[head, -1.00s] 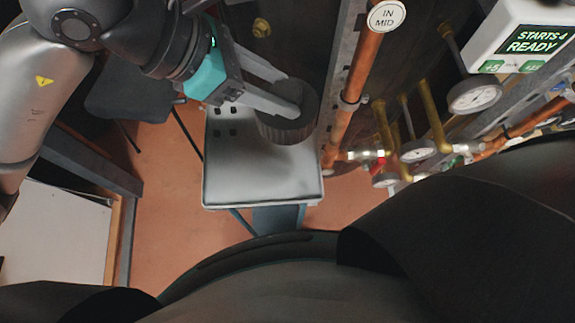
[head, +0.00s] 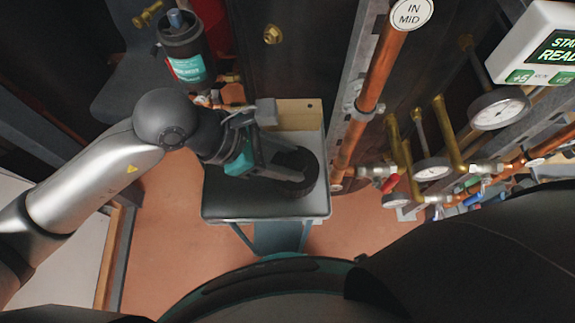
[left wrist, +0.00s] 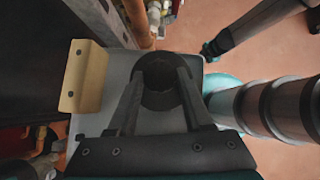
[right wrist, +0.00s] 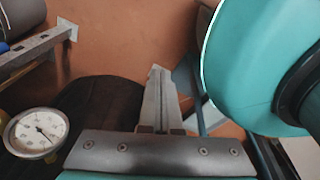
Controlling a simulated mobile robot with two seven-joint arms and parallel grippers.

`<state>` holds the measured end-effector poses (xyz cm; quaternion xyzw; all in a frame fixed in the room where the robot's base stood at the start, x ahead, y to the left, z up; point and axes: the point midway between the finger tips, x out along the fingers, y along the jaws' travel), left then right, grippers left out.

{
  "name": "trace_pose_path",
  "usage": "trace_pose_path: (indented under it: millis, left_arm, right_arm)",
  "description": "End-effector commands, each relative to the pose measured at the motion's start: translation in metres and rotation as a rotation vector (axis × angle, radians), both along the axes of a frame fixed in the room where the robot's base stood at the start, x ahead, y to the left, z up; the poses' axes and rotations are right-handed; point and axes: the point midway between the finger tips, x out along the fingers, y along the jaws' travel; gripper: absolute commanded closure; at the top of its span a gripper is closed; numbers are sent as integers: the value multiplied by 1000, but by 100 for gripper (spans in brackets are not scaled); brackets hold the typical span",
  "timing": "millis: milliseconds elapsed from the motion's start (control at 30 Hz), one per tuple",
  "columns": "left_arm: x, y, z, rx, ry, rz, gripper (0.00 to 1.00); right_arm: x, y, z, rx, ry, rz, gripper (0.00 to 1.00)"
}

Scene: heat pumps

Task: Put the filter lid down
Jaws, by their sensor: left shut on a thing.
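The filter lid, a dark round cap with a ribbed rim (head: 304,187), is at the right part of a grey stool-like surface (head: 225,200). My left gripper (head: 296,168) is shut on the lid. In the left wrist view the lid (left wrist: 160,92) sits between the two fingers, over the grey surface (left wrist: 118,70). I cannot tell whether the lid touches the surface. My right gripper (right wrist: 157,98) has its fingers together, with nothing seen between them; it does not show in the head view.
A tan bracket (head: 292,113) stands at the surface's back edge. A dark cylinder with a teal label (head: 186,68) and a blue top is behind left. A copper pipe (head: 368,85) and gauges (head: 498,107) are to the right. The surface's front left is bare.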

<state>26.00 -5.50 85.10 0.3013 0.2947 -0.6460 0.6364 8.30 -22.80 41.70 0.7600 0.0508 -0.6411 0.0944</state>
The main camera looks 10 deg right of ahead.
Motion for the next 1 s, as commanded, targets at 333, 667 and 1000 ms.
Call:
trace_pose_path:
  millis: [333, 667, 1000]
  left_arm:
    - [-1, 0, -33, 0, 1, -1, 100]
    - [-1, 0, -35, 1, 2, -1, 42]
    - [-1, 0, -35, 1, 2, -1, 19]
  right_arm:
    - [14, 0, -8, 2, -25, -4, 100]
    - [14, -2, -10, -1, -26, -4, 100]
    - [13, -4, -10, -3, -22, -5, 100]
